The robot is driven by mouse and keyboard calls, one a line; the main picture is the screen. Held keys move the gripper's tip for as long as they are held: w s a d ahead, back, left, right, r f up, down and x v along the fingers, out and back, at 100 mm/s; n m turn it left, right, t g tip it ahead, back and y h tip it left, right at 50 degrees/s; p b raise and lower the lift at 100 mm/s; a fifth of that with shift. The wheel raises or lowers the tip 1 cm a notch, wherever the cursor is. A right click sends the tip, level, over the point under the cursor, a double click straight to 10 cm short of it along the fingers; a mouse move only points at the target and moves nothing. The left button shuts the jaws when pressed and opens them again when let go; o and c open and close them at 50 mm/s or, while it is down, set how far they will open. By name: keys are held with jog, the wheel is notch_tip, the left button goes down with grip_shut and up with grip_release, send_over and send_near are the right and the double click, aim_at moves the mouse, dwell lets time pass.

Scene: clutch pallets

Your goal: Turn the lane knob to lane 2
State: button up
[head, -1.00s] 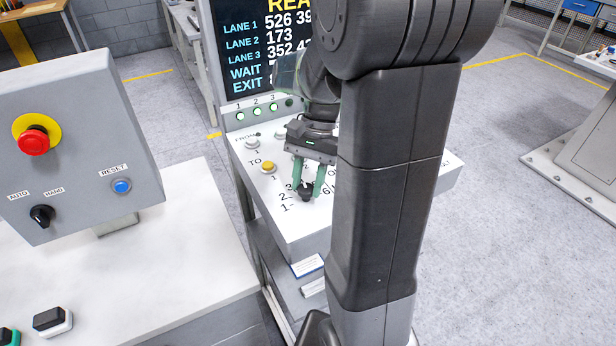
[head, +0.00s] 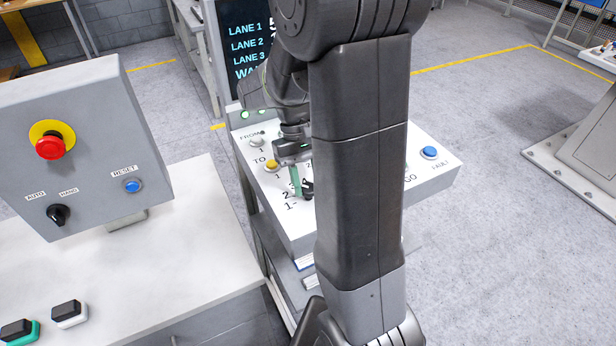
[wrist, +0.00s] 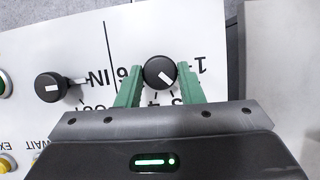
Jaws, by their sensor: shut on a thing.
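The lane knob (wrist: 159,72) is black and round with a white pointer mark. It sits on the white sloped panel (wrist: 225,60), among numbers from 1 to 6. The mark points down and right in the wrist view, on the side of the low numbers; I cannot tell the exact number. My gripper (wrist: 159,82) has its green fingers on either side of the knob and is shut on it. In the head view the knob (head: 307,189) is partly hidden by my arm, and only one green finger of my gripper (head: 302,184) shows clearly.
A second black knob (wrist: 50,87), marked IN and OUT, stands beside it. The panel also carries a yellow button (head: 272,166) and a blue button (head: 429,152). A grey box (head: 85,150) with a red stop button (head: 50,146) stands left. A lane display (head: 250,50) rises behind.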

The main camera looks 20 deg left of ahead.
jog(key=shift+a+n+t, duration=0.1)
jog(key=shift+n+t, duration=0.3)
jog(key=shift+n, duration=0.6)
jog(key=o, duration=1)
jog(key=shift+c, duration=0.2)
jog(key=v, duration=1.3)
jog(key=shift+a+r, duration=0.3)
jog(key=shift+a, duration=0.05)
jog(key=shift+f, duration=0.1)
